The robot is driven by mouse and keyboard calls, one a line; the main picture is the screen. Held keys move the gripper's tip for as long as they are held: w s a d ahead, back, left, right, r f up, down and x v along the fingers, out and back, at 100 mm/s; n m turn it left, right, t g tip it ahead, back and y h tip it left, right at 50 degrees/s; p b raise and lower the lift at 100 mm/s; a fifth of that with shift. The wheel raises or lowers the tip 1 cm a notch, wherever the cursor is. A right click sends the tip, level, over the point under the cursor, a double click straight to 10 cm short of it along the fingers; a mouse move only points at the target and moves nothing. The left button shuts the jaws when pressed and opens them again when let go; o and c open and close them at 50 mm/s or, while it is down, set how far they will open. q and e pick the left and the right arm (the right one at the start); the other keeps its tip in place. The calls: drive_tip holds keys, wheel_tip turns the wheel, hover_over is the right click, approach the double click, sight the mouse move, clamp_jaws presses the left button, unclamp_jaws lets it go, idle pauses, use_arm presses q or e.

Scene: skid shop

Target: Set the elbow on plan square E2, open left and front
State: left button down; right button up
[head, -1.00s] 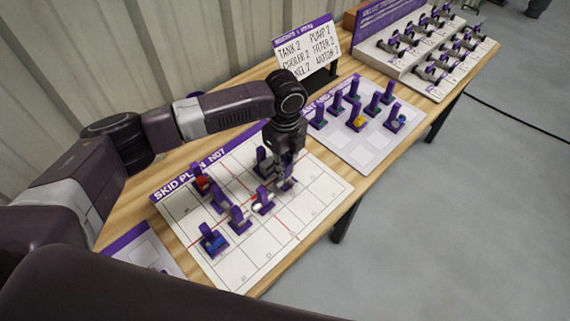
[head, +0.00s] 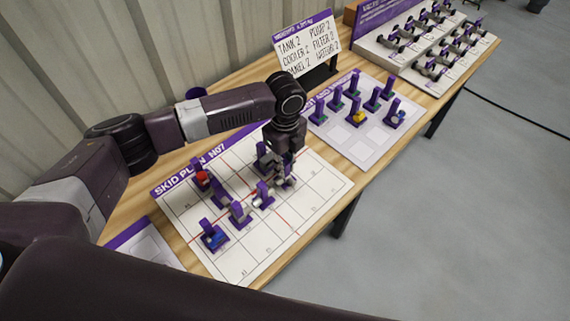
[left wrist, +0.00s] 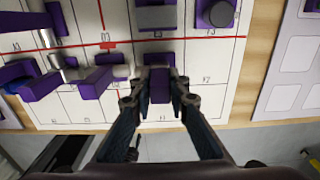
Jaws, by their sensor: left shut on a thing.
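My left gripper (head: 285,174) is over the right part of the skid plan board (head: 318,188) in the head view. In the left wrist view, its fingers (left wrist: 160,94) are shut on the purple grip of the elbow (left wrist: 160,82). The elbow is below the red line, in the column between D and F, which fits square E2. Its open ends are mostly hidden by the grip and fingers, so I cannot tell which way they face. I cannot tell whether it touches the board. The right gripper is not in view.
A grey module (left wrist: 157,17) and a round grey module (left wrist: 216,13) stand just beyond the red line. Pipe pieces with purple grips (left wrist: 92,80) stand to the left. A parts board (head: 365,153) and a stepped rack (head: 408,68) lie farther right on the bench.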

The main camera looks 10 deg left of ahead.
use_arm(q)
drive_tip(key=shift+f+b, duration=0.3)
drive_tip(key=shift+f, duration=0.45)
idle(0.4)
drive_tip(key=c, duration=1.8)
unclamp_jaws()
drive_tip(key=shift+o, duration=0.2)
drive_tip(key=shift+r, duration=0.15)
drive_tip(key=shift+r+p, duration=0.4)
drive_tip(key=shift+p, duration=0.3)
drive_tip(key=shift+r, duration=0.15)
wheel_tip(320, 180, up, 7)
drive_tip(key=p, duration=0.7)
